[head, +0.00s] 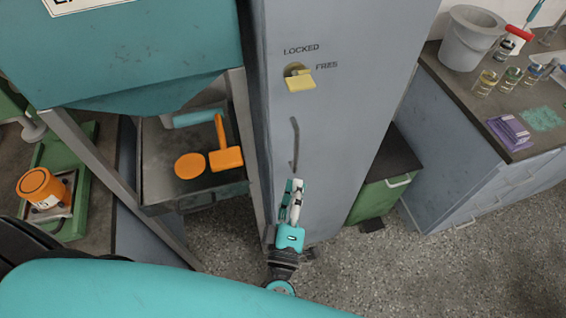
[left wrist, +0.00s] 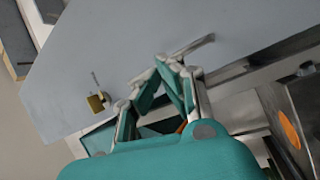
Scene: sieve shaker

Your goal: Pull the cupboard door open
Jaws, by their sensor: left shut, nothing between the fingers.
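The cupboard door (head: 345,150) is a tall grey panel in the middle of the head view. It looks closed, though its edge is hard to read. A yellow latch (head: 300,81) sits under the LOCKED and FREE labels, its tab toward the FREE side. It also shows in the left wrist view (left wrist: 96,103). Below it is a slim grey bar handle (head: 295,144), also in the left wrist view (left wrist: 193,46). My left gripper (head: 294,182) is shut and empty just below the handle. In the left wrist view its fingertips (left wrist: 164,63) meet beside the handle's end; contact cannot be told. My right gripper is out of view.
Left of the cupboard, a metal tray (head: 160,198) holds orange parts under a teal machine housing (head: 130,50). An orange jar (head: 42,187) stands at far left. A green bin (head: 377,200) and a lab bench (head: 455,105) stand to the right. Speckled floor (head: 400,270) is clear in front.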

